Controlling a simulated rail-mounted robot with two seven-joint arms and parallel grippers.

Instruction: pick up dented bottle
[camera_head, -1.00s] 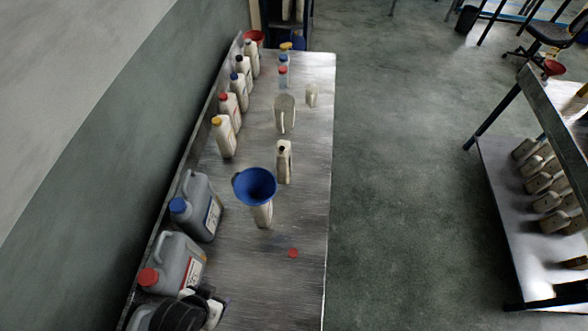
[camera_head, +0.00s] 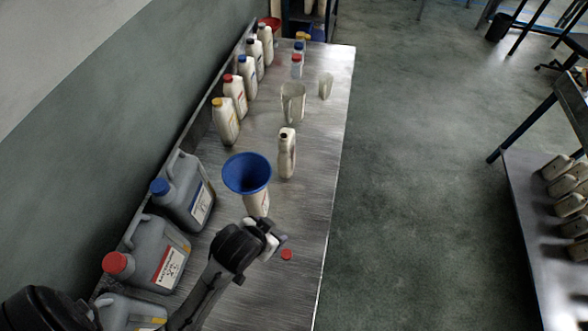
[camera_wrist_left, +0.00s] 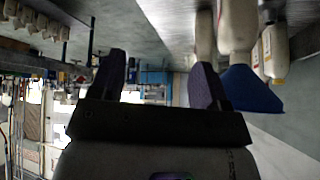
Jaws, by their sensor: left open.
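Two white bottles stand mid-table. One bottle (camera_head: 257,205) has a blue funnel (camera_head: 247,174) in its top, and the other bottle (camera_head: 287,155) has a dark cap. I cannot tell which bottle is dented. My left gripper (camera_head: 274,240) is in front of the funnel bottle in the head view, partly hiding its lower part. In the left wrist view, which looks upside down, the gripper (camera_wrist_left: 158,82) is open with nothing between its fingers. The blue funnel (camera_wrist_left: 250,90) shows right of the fingers there, near white bottles. My right gripper is not in view.
Grey jugs with a blue cap (camera_head: 190,195) and a red cap (camera_head: 155,255) stand along the wall. Several capped white bottles and clear measuring jugs (camera_head: 292,100) stand farther back. A red cap (camera_head: 286,254) lies beside my gripper. The table's right edge is clear.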

